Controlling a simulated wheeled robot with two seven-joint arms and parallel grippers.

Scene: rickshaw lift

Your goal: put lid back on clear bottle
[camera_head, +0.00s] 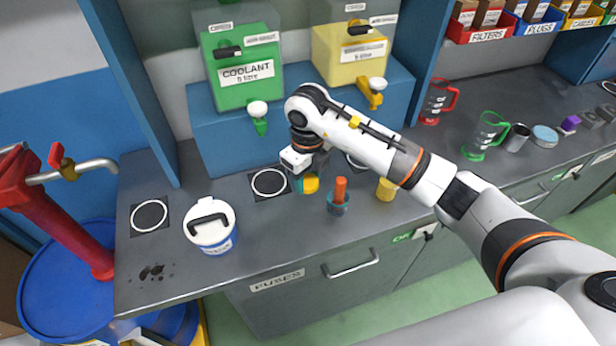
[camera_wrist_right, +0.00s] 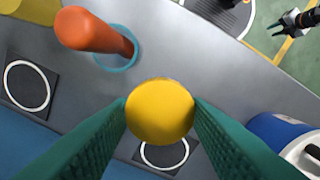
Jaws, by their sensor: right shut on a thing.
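My right gripper (camera_head: 308,184) has its teal fingers shut on a yellow round lid (camera_wrist_right: 160,112). It holds the lid above the grey counter, near a white ring mark. In the right wrist view the lid's round face fills the gap between the fingertips. I cannot pick out a clear bottle with certainty. What seems to be my left gripper (camera_wrist_right: 297,20) shows small at the top right of the right wrist view; its opening is unclear.
A yellow cylinder (camera_head: 385,190) stands right of the teal cup. A white-lidded blue tub (camera_head: 211,228) is at the left. Coolant (camera_head: 242,75) and yellow (camera_head: 350,55) dispensers stand behind. Clear jugs with red (camera_head: 437,101) and green (camera_head: 486,135) handles are farther right. The counter front is mostly free.

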